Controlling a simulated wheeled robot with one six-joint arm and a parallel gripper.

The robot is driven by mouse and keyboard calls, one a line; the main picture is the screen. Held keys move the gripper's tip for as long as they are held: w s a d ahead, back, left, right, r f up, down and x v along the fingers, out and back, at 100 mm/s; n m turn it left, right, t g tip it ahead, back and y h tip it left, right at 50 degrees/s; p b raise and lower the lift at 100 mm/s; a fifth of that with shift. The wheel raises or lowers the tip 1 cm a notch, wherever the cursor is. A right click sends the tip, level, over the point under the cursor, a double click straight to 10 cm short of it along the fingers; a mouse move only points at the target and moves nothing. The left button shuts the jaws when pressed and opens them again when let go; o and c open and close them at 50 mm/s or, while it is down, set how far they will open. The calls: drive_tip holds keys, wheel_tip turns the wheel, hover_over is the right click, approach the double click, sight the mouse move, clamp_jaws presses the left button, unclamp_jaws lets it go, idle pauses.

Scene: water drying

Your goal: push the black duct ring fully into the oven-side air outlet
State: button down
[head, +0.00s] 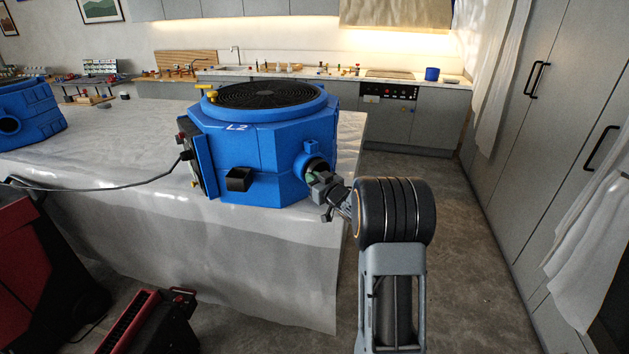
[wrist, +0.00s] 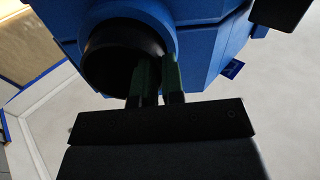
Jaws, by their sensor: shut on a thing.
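The blue oven (head: 245,150), marked L2, stands on the covered table. Its round air outlet (head: 304,163) is the blue collar on the right front side. The black duct ring (head: 319,164) sits at the mouth of this outlet. In the wrist view the black duct ring (wrist: 122,38) shows as a dark round opening against the blue housing. My gripper (head: 314,176) reaches the ring from the lower right. In the wrist view my gripper (wrist: 156,62) has its green fingers close together, shut on the ring's near edge. How deep the ring sits is unclear.
A black box-shaped part (head: 239,179) sticks out of the oven's front. A cable (head: 100,188) runs from the oven's left side. Another blue unit (head: 28,112) stands at the far left of the table (head: 150,130). Red and black equipment (head: 150,320) is at the lower left.

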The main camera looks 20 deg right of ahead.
drive_tip(key=c, duration=1.1)
unclamp_jaws()
drive_tip(key=shift+c, duration=0.2)
drive_tip(key=s+d+b, duration=0.2)
drive_tip(key=s, duration=1.1)
drive_tip(key=shift+s+d, duration=0.25)
drive_tip(key=shift+d, duration=0.1)
